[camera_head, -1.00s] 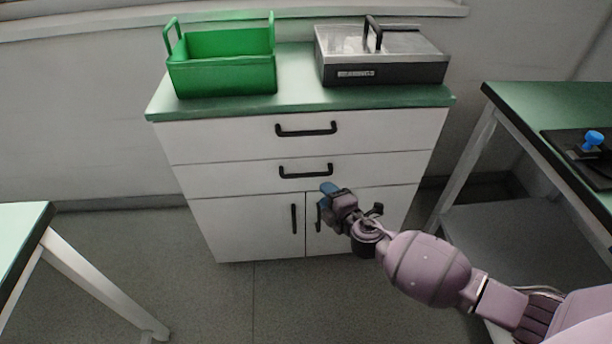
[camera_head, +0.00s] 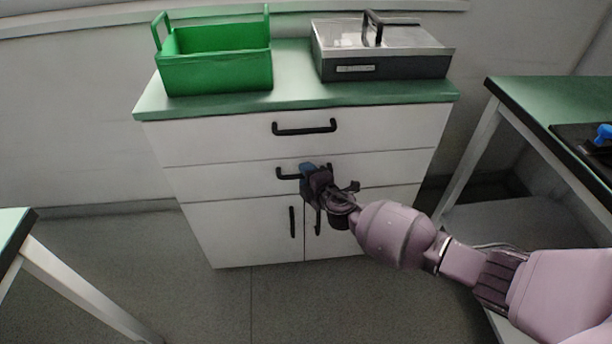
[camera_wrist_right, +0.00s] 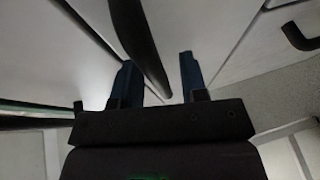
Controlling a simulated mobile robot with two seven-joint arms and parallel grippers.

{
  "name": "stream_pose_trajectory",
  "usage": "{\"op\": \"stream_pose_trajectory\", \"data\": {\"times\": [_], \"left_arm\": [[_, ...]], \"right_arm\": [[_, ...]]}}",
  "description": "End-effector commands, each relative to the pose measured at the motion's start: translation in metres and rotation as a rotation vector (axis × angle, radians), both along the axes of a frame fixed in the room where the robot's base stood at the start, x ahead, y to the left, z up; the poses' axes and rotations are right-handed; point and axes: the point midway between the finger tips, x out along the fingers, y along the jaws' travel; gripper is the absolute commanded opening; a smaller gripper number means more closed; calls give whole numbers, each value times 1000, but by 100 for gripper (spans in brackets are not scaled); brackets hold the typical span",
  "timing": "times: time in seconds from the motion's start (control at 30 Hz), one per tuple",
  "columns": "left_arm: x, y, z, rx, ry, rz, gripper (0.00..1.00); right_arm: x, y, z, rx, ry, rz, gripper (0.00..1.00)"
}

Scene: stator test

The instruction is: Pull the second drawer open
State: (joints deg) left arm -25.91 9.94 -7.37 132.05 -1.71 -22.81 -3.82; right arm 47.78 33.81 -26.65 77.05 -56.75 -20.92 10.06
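The second drawer (camera_head: 225,180) is the middle white front of the cabinet and looks flush, closed. Its black bar handle (camera_head: 287,176) is partly hidden behind my right gripper (camera_head: 308,169). In the right wrist view, the gripper's two blue fingers (camera_wrist_right: 158,72) are apart, and a black handle bar (camera_wrist_right: 140,40) passes between them. The gripper is open around the bar, with gaps showing on both sides; contact in depth cannot be told. My left gripper is not in view.
The top drawer's handle (camera_head: 305,128) is just above, and a lower door handle (camera_head: 292,221) is just below. A green bin (camera_head: 215,72) and a metal-lidded box (camera_head: 385,67) stand on the cabinet top (camera_head: 295,75). A green-topped table (camera_head: 555,100) is at right. The floor (camera_head: 210,310) in front is clear.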

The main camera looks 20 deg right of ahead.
Motion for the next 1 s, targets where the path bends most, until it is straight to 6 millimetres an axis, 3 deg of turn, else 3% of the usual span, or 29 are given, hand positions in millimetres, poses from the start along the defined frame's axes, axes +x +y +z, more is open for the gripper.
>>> {"op": "stream_pose_trajectory", "data": {"times": [0.27,0.57,1.0], "left_arm": [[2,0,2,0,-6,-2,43],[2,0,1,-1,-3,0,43],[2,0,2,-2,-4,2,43]], "right_arm": [[1,0,0,0,-1,0,40],[1,0,0,0,-1,0,0],[-10,4,1,3,-1,-1,0]]}}
